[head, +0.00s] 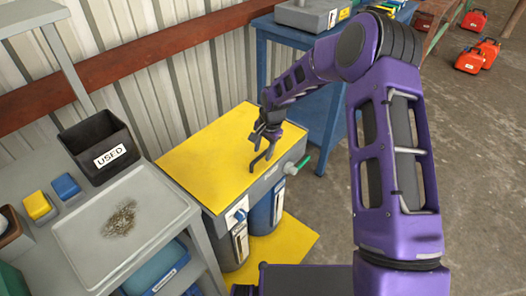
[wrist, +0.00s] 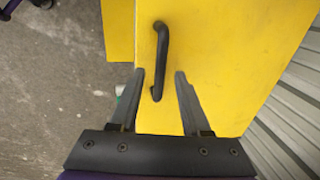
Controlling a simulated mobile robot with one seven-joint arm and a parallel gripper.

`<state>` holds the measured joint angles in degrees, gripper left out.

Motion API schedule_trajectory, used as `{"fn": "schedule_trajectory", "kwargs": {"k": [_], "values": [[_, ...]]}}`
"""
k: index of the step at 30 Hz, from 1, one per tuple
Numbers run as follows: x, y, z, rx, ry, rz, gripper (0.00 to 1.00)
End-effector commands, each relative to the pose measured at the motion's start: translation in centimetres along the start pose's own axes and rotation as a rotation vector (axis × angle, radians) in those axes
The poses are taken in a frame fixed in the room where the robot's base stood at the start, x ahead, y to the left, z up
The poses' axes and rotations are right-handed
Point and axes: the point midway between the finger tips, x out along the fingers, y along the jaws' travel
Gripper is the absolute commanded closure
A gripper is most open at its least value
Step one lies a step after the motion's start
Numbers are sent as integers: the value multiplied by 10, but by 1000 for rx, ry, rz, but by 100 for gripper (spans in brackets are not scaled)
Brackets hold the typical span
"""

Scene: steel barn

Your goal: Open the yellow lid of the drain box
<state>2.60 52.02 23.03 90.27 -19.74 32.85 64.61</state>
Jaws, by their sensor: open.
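The drain box (head: 262,187) is a grey box with a flat yellow lid (head: 205,150) that lies shut on top. The lid also fills much of the wrist view (wrist: 220,60). A black bar handle (wrist: 162,58) sits on the lid and also shows in the head view (head: 262,158). My gripper (head: 262,140) is over the front part of the lid, close to the handle. In the wrist view my gripper (wrist: 163,75) is open, with the handle's near end between its two fingers. I cannot tell whether the fingers touch the handle.
A grey bench with a tray (head: 95,245) and a black "USED" bin (head: 98,146) stands at the left. A blue table (head: 310,80) stands behind the box. A corrugated wall (head: 165,95) runs along the back.

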Motion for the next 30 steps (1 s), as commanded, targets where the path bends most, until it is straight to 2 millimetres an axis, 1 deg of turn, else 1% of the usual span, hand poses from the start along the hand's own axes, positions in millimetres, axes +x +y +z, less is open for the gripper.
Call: {"fn": "schedule_trajectory", "kwargs": {"k": [3,9,11,15,17,18,30], "values": [[3,0,0,1,0,0,53],[3,0,0,0,0,0,53],[3,0,0,0,0,0,62],[3,0,0,0,0,0,87],[3,0,0,0,0,0,98],[3,0,0,0,0,0,100],[3,0,0,0,0,0,100]]}}
